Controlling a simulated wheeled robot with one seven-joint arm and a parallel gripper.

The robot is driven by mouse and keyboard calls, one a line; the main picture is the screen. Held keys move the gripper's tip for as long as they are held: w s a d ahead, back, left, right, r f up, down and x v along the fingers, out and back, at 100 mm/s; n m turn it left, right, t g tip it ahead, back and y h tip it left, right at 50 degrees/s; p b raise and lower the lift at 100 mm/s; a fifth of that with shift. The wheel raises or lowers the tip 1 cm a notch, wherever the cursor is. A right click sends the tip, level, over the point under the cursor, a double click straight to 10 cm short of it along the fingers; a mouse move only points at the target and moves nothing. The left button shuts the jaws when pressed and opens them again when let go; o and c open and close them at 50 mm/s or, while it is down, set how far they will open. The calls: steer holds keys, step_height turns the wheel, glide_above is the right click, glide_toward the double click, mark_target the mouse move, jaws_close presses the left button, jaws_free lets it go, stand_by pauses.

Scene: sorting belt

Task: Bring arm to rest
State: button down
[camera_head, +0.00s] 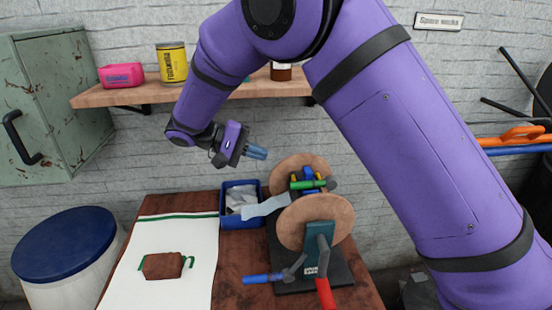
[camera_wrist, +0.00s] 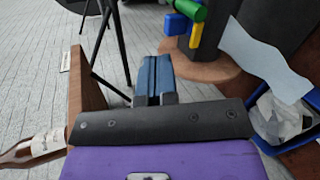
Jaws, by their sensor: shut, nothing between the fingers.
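My gripper (camera_head: 257,152) is at the end of my purple arm, in the air below the wall shelf and above the back of the table. Its blue fingers are together and hold nothing; they also show closed in the wrist view (camera_wrist: 152,82). The gripper is up and to the left of the round wooden discs of the sorting device (camera_head: 316,222) and touches nothing that I can see. My upper arm hides the right part of the wall in the head view.
A wooden shelf (camera_head: 130,96) with a yellow can (camera_head: 172,63) and a pink box (camera_head: 121,75) runs behind my arm. A blue bin (camera_head: 236,220) stands on the table. A brown block (camera_head: 163,265) lies on the white mat (camera_head: 180,235). A green cabinet (camera_head: 60,100) is left.

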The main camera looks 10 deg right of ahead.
steer(key=shift+a+r, duration=0.15)
steer(key=shift+a, duration=0.5)
steer(key=s+d+r+y, duration=0.4)
steer(key=s+d+r, duration=0.15)
steer(key=d, duration=0.45)
steer(key=s+d+r+y, duration=0.4)
steer(key=d+r, duration=0.3)
steer(key=d, duration=0.2)
steer(key=s+d+m+t+y, duration=0.1)
steer(key=s+d+t+y, duration=0.1)
steer(key=s, duration=0.7)
steer(key=s+d+r+m+t+y, duration=0.1)
steer(key=s+d+t+y, duration=0.2)
steer(key=s+d, duration=0.4)
steer(key=s+t, duration=0.1)
steer(key=s, duration=0.2)
steer(key=shift+r+t, duration=0.2)
steer(key=shift+t, duration=0.1)
steer(key=c, duration=1.8)
jaws_free()
steer(key=shift+a, duration=0.1)
